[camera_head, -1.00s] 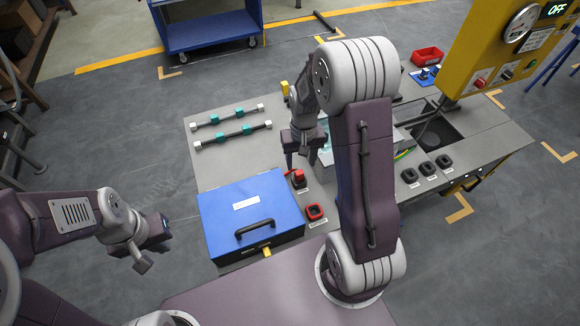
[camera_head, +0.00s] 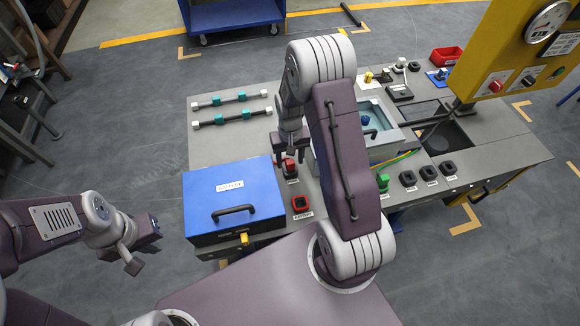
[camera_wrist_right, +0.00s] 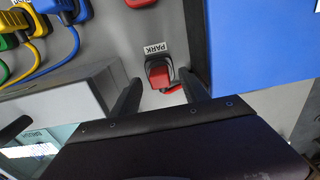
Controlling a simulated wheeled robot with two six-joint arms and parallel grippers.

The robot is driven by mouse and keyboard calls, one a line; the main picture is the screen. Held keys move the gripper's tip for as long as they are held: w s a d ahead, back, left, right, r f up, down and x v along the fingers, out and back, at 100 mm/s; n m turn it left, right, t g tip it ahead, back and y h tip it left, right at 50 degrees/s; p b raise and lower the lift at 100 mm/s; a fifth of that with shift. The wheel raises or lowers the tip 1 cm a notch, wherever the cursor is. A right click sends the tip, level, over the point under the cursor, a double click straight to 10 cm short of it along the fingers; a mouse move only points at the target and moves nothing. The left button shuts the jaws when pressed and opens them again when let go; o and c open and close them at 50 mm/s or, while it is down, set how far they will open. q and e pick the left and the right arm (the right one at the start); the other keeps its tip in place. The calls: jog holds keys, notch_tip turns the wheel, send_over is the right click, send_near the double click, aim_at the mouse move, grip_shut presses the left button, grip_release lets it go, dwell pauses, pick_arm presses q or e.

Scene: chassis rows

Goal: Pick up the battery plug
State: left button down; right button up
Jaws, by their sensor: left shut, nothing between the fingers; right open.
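The red battery plug (camera_head: 289,167) stands at a dark holder on the grey bench, right of the blue case. In the right wrist view, the red plug (camera_wrist_right: 158,76) sits beside a label reading PARK, with a red cable at it. My right gripper (camera_head: 290,155) is just above the plug, pointing down. In the wrist view its fingers (camera_wrist_right: 162,95) are apart, one toward each side of the plug, with no visible grip on it. My left gripper (camera_head: 143,248) is shut and empty, off the bench at the left.
The blue case (camera_head: 232,190) is close left of the plug. A red-rimmed socket (camera_head: 301,203) is in front of it. A light-coloured box (camera_head: 385,150) with cables and several black sockets (camera_head: 429,173) are to the right. Dark bars (camera_head: 230,97) lie at the back.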

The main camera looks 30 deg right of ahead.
notch_tip(320, 180, down, 2)
jog(key=shift+f, duration=0.2)
grip_shut()
jog(key=shift+r, duration=0.15)
